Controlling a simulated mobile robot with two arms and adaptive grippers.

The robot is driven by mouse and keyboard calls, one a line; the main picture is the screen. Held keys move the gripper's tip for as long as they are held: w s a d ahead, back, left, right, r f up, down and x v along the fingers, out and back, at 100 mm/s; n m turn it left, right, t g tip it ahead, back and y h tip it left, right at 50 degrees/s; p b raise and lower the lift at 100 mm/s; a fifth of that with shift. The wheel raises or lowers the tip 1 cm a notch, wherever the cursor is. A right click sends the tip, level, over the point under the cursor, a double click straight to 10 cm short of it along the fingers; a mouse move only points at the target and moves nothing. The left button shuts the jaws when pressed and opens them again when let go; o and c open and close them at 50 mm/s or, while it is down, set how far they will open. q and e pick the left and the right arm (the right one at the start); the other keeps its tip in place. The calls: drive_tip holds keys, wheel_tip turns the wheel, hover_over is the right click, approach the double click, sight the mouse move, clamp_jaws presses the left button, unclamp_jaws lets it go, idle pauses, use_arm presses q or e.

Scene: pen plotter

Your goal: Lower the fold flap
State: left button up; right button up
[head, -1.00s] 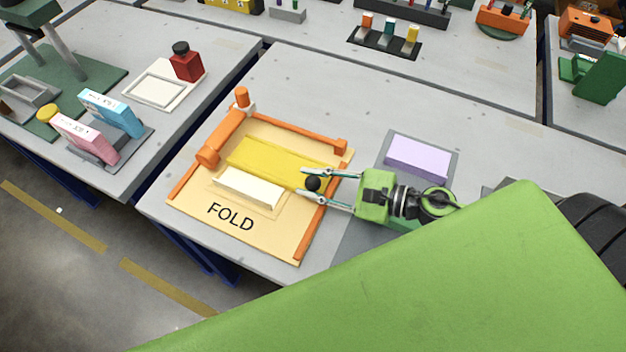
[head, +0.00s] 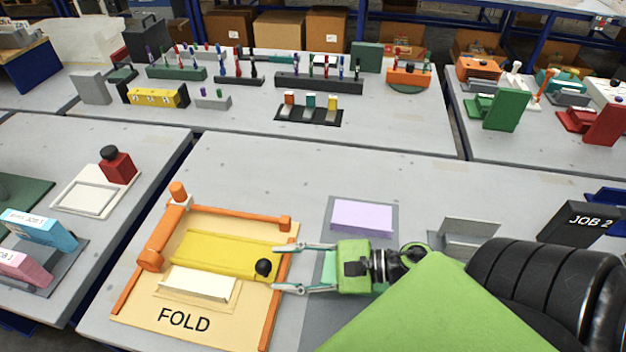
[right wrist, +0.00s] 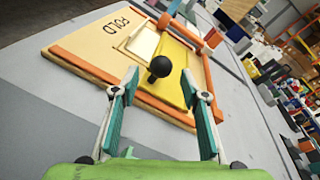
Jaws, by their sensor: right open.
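The yellow fold flap (head: 215,256) lies low and looks nearly flat across the tan FOLD board (head: 140,312), beside a cream block (head: 197,287). A black ball knob (head: 263,267) sits at the flap's right end. My right gripper (head: 276,269) is open at the knob, its fingertips just reaching either side of it in the head view. In the right wrist view the knob (right wrist: 160,67) stands ahead of and between the open fingers (right wrist: 165,92), apart from them. The yellow flap (right wrist: 178,62) shows behind the knob. My left gripper is out of view.
Orange rails (head: 279,300) and an orange roller (head: 163,238) frame the board. A lilac pad (head: 362,216) lies on a grey plate to the right. A dark JOB 2 box (head: 577,223) stands farther right. The table behind the board is clear.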

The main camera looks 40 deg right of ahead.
drive_tip(key=v, duration=0.7)
drive_tip(key=shift+s+a+f, duration=0.1)
drive_tip(key=shift+a, duration=0.05)
idle(0.3)
